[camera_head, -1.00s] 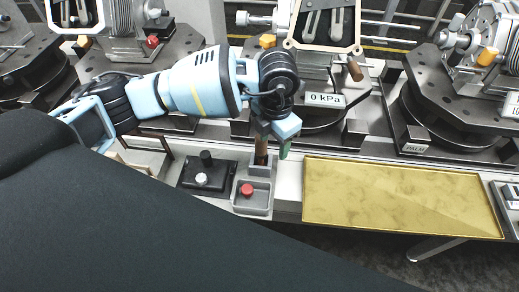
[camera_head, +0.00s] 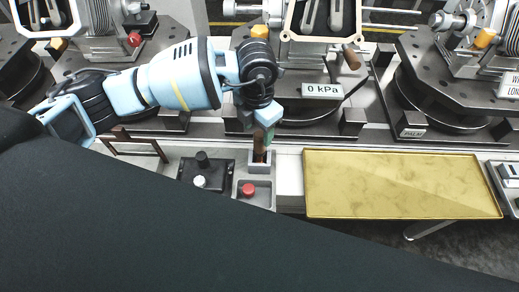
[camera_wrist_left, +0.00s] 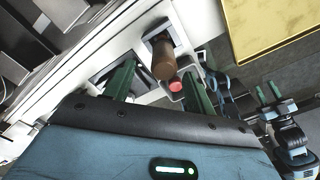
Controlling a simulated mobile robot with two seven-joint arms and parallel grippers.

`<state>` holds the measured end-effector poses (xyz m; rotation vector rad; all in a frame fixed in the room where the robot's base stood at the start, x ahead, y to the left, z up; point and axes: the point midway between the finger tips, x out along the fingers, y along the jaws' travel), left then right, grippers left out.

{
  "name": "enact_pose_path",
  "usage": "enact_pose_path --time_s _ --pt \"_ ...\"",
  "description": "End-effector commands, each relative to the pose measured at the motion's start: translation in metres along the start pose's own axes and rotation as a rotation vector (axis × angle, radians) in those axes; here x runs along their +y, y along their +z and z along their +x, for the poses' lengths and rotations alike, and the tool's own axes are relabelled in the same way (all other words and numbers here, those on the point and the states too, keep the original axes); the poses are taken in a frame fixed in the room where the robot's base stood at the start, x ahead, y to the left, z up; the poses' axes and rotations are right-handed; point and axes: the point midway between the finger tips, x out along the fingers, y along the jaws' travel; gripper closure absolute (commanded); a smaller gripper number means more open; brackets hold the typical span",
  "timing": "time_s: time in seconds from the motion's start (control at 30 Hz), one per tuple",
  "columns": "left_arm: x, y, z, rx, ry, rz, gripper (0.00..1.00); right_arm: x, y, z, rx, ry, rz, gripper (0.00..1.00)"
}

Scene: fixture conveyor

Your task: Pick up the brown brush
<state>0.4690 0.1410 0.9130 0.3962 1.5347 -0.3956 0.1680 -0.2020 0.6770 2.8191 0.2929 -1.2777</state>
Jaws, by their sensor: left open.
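The brown brush (camera_head: 259,143) stands upright in a small grey holder (camera_head: 260,168) at the front edge of the bench. In the left wrist view its brown handle (camera_wrist_left: 163,62) points up toward the camera. My left gripper (camera_head: 264,138) is above the holder at the top of the brush. In the wrist view its two green fingers are apart, with the handle showing between them and not clamped. The brush's lower end is hidden in the holder. My right gripper (camera_wrist_left: 268,91) shows at the right of the left wrist view, its green fingers apart and empty.
A grey tray with a red button (camera_head: 248,190) sits just in front of the holder. A black box with a joystick (camera_head: 201,181) is to its left. A gold tray (camera_head: 400,209) lies to the right. Fixtures and a "0 kPa" sign (camera_head: 322,91) stand behind.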

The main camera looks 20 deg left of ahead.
Motion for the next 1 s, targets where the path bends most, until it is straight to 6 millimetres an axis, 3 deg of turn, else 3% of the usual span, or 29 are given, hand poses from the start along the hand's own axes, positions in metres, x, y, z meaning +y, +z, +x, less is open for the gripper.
enact_pose_path --time_s 0.27,0.6,0.9,1.0 --pt "-0.001 0.001 0.013 0.001 0.0 0.0 0.45 0.0 0.0 0.0 -0.001 0.0 -0.001 0.64" --pt "-0.005 0.004 0.055 0.001 -0.001 0.0 0.45 -0.001 0.0 0.0 0.0 0.0 0.005 0.64" --pt "-0.005 0.004 0.059 -0.001 0.0 0.001 0.45 -0.003 0.0 0.0 0.0 0.0 0.013 0.64" --pt "-0.005 0.004 0.059 -0.001 0.0 0.001 0.58 -0.003 0.0 0.0 0.0 0.0 0.012 0.64"
